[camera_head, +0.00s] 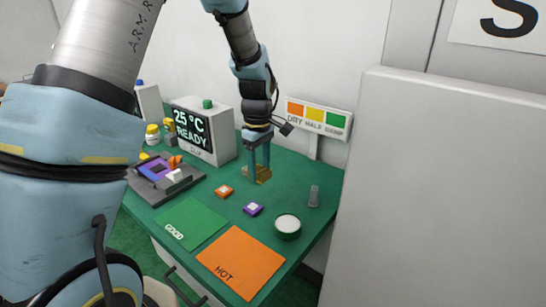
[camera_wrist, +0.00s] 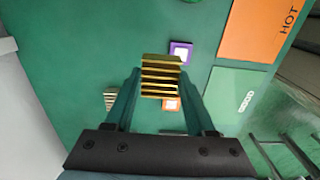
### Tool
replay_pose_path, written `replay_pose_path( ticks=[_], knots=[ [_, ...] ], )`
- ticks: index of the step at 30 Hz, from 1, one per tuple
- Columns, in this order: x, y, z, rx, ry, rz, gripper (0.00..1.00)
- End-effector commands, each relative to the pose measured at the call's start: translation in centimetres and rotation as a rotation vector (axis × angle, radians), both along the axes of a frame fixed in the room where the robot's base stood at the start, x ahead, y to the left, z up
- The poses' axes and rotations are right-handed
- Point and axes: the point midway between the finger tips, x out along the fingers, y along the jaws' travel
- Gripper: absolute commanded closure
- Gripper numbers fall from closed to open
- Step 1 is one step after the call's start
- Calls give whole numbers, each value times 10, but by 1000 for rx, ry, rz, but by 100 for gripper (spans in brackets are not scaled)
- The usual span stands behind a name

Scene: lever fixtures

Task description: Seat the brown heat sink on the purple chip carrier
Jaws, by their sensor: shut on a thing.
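My gripper (camera_head: 259,166) is shut on the brown heat sink (camera_head: 260,176), a gold-brown finned block. In the wrist view the heat sink (camera_wrist: 161,76) sits between the two fingertips, fins across the picture. The purple chip carrier (camera_head: 253,209) lies on the green table, in front of and apart from the held heat sink. In the wrist view the purple carrier (camera_wrist: 180,52) shows just beyond the heat sink, up and to the right, its pale centre bare. The heat sink appears raised above the table.
An orange carrier (camera_head: 224,191) lies left of the purple one. A round white-topped dish (camera_head: 288,226) and grey block (camera_head: 314,196) stand to the right. Green (camera_head: 190,225) and orange (camera_head: 240,260) mats lie in front.

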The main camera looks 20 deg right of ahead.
Motion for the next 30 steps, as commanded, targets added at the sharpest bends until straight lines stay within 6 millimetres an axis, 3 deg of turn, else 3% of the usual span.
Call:
replay_pose_path(
  ticks=[3, 8, 23, 30],
  knots=[
    [-12, 19, 0, 0, 1, -2, 100],
    [-21, 30, -1, 0, 0, -4, 100],
    [-22, 32, -1, 0, 0, -4, 100],
    [-22, 32, -18, 0, 1, -4, 100]
  ],
)
